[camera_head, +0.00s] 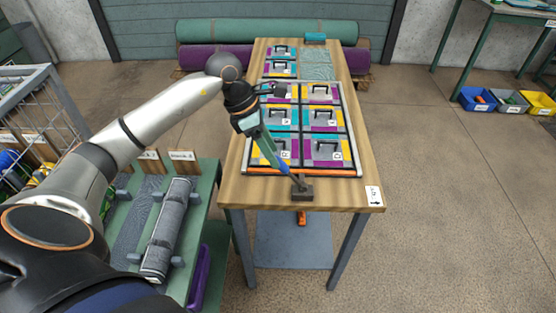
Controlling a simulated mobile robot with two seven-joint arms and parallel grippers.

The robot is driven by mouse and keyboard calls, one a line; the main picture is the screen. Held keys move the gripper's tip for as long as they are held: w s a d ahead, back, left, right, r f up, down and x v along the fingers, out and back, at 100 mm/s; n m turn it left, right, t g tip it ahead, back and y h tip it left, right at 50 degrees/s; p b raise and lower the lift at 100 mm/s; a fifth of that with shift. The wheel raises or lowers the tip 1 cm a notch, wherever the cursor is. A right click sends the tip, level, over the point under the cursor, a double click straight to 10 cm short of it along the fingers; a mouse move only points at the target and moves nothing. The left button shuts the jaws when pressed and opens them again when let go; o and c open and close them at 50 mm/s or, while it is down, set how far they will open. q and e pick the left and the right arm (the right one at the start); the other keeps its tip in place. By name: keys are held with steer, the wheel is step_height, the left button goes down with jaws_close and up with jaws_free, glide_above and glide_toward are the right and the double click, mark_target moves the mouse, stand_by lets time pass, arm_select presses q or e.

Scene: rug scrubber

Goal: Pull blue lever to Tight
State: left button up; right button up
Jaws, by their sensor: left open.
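My left gripper (256,108) is open at the lever's upper end. The black wrist hides part of that end, and I cannot tell whether the fingers touch the bar. A white label (374,195) with a black arrow is on the table's near right corner; its lettering is too small to read. My right gripper is out of view.
The wooden table (350,100) carries a framed panel (358,160) of coloured patterned tiles with black handles. A green bench (205,195) with a grey roll (168,225) stands at left. Rolled rugs (200,32) lie behind.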

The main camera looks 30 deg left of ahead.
mark_target(290, 174)
arm_select(q)
steer(key=shift+x, duration=2.15)
steer(key=shift+c, duration=0.3)
steer(key=shift+r, duration=0.1)
jaws_close()
